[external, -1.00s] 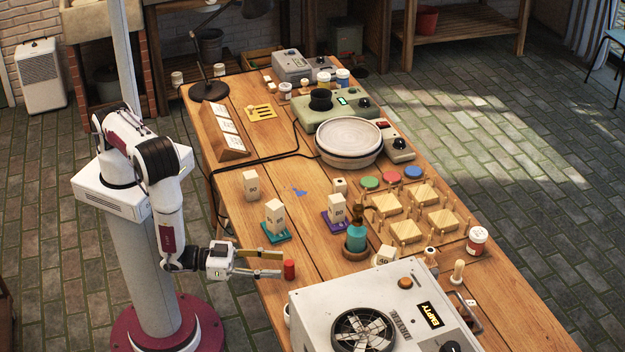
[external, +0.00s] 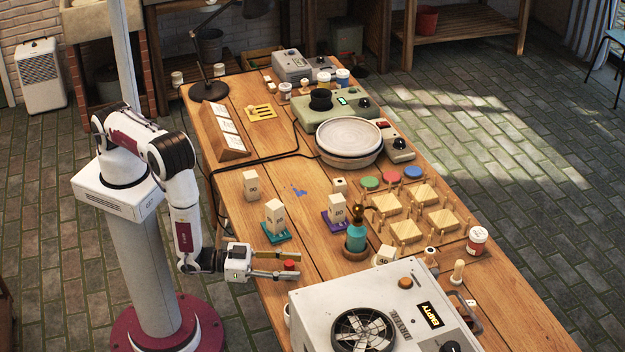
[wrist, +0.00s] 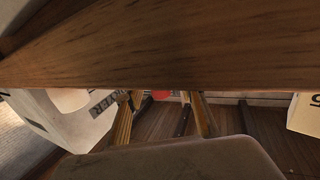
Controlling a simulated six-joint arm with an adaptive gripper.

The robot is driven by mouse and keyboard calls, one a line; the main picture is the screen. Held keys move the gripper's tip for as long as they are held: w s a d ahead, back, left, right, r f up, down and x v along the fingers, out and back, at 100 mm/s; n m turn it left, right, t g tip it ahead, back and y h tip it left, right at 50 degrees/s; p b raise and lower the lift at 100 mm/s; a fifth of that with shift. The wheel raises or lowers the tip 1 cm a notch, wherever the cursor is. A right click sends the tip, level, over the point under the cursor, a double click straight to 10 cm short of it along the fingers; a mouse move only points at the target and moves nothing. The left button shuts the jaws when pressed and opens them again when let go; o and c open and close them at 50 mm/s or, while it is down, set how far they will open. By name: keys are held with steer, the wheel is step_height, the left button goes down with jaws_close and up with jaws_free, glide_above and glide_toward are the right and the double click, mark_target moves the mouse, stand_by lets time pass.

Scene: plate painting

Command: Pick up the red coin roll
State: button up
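The red coin roll (external: 289,265) stands near the left edge of the wooden table. My gripper (external: 300,265) is open, with one finger on each side of the roll near the fingertips. The near finger hides the roll's lower part. I cannot tell whether either finger touches it. In the wrist view, a small red patch of the coin roll (wrist: 161,94) shows between the two fingers of my gripper (wrist: 163,110); a wood-coloured surface hides the upper part of that view.
A large grey machine (external: 335,300) labelled EMPTY stands close on the near right. Numbered blocks stand on a teal pad (external: 268,236) and a purple pad (external: 327,224) beyond the gripper.

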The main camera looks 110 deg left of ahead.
mark_target(289, 262)
jaws_close()
steer(key=shift+r, duration=0.2)
steer(key=shift+r, duration=4.8)
